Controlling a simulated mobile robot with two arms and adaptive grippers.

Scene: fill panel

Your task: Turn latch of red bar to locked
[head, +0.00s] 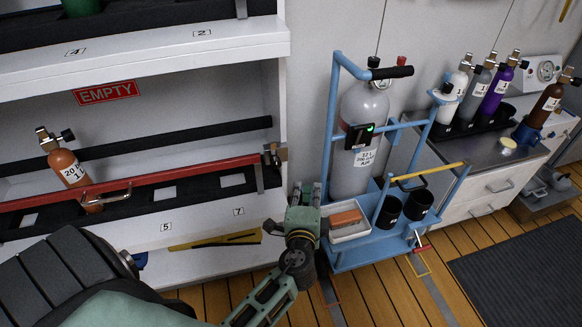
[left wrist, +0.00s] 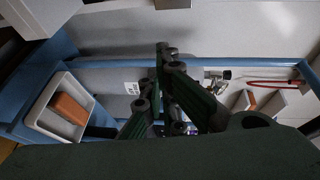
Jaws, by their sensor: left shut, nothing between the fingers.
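The red bar (head: 150,178) runs across the front of the lower shelf bay in the head view. At its right end, a dark metal latch (head: 271,156) sits by the shelf's side post. A grey strip hangs down beside it, and I cannot tell the latch's position. My left gripper (head: 306,194) is shut and empty, with its fingers pointing up. It is below and to the right of the latch, apart from it in the picture. The left wrist view shows its closed fingers (left wrist: 165,80) in the middle; I cannot make out the latch there. My right gripper is not in view.
A blue cart (head: 375,245) with a grey cylinder (head: 357,135) stands right of my left gripper. Its white tray (head: 347,226) holds an orange block, close to the gripper. An orange cylinder (head: 68,168) stands behind the bar. Wooden floor shows at the bottom.

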